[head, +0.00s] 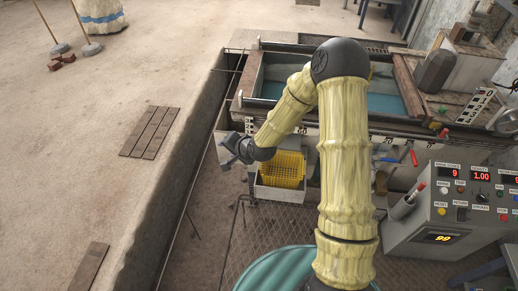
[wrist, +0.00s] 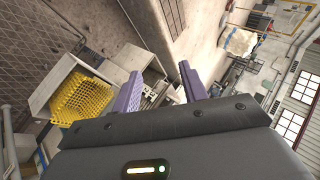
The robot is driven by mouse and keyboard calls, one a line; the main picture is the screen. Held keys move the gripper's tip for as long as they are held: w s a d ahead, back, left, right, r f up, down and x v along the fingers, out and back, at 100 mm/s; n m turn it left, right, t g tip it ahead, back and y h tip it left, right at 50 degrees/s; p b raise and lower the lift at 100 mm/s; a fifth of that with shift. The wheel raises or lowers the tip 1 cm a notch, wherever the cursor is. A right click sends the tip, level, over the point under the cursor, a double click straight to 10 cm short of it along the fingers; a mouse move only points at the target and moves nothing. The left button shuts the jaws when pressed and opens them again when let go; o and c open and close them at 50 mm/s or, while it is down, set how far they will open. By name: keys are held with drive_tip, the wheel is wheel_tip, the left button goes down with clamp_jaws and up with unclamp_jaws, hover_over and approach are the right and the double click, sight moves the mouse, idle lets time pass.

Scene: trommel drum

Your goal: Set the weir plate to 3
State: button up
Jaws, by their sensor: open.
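My gripper (head: 229,150) hangs in front of the tank's left front corner, left of a yellow basket. In the wrist view its two purple fingers (wrist: 160,72) are apart with nothing held between them. The water tank (head: 408,95) has a wooden rim and blue water inside. A slanted black-and-white numbered scale (head: 472,106) stands at the tank's right end, near a red knob (head: 443,133). I cannot tell for certain which part is the weir plate, nor read its setting. My arm hides part of the tank's middle.
The yellow basket (head: 283,170) sits in a pale box below the tank front; it also shows in the wrist view (wrist: 85,97). A control panel (head: 450,210) with red displays stands at right. A teal drum (head: 270,270) is in front. Open floor lies left.

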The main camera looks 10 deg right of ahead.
drive_tip(key=w+a+f+m+t+b, duration=0.1)
drive_tip(key=w+f+m+t+b, duration=0.4)
drive_tip(key=f, duration=0.3)
drive_tip(key=w+a+f+m+t+b, duration=0.2)
drive_tip(key=w+f+m+b, duration=0.2)
drive_tip(key=f+m+b, duration=0.3)
drive_tip(key=w+d+f+m+t+h+b, duration=0.1)
drive_tip(key=d+f+m+h+b, duration=0.6)
drive_tip(key=m, duration=1.1)
drive_tip(key=d+f+t+h, duration=0.1)
drive_tip(key=d+f+h, duration=0.3)
drive_tip(key=d+f, duration=0.1)
drive_tip(key=shift+w+f, duration=0.3)
drive_tip(key=shift+f, duration=0.3)
drive_tip(key=shift+d, duration=0.1)
